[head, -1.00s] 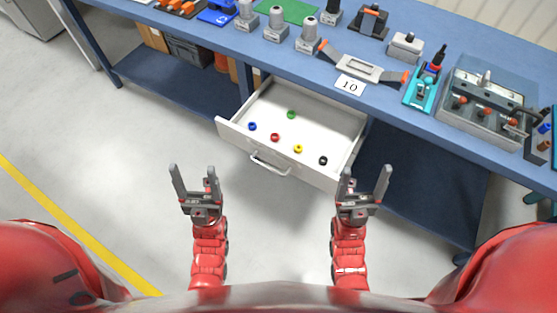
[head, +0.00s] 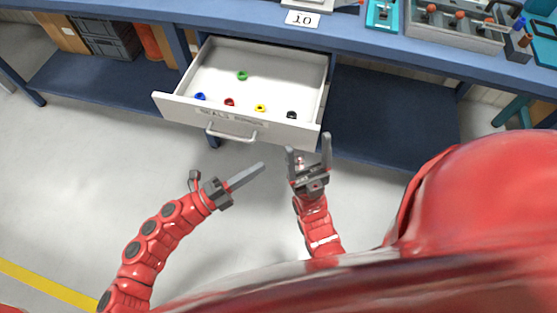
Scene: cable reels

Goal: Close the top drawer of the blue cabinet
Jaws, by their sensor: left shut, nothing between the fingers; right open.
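The white drawer (head: 171,108) is pulled out from under the blue workbench (head: 375,44). Its front panel has a curved handle (head: 231,135) and faces me. Green, blue, red, yellow and black rings lie on the drawer floor. My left gripper (head: 262,166) is shut and empty, in front of and below the handle, apart from it, with its fingers pointing up and to the right. My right gripper (head: 308,142) is open and empty, with its fingers pointing up near the drawer's right front corner. Whether it touches the drawer I cannot tell.
A card marked 10 (head: 302,19) lies at the bench edge above the drawer. A grey box with red knobs (head: 455,28) stands on the bench at the right. A lower blue shelf (head: 385,110) runs beside the drawer. The floor ahead is clear.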

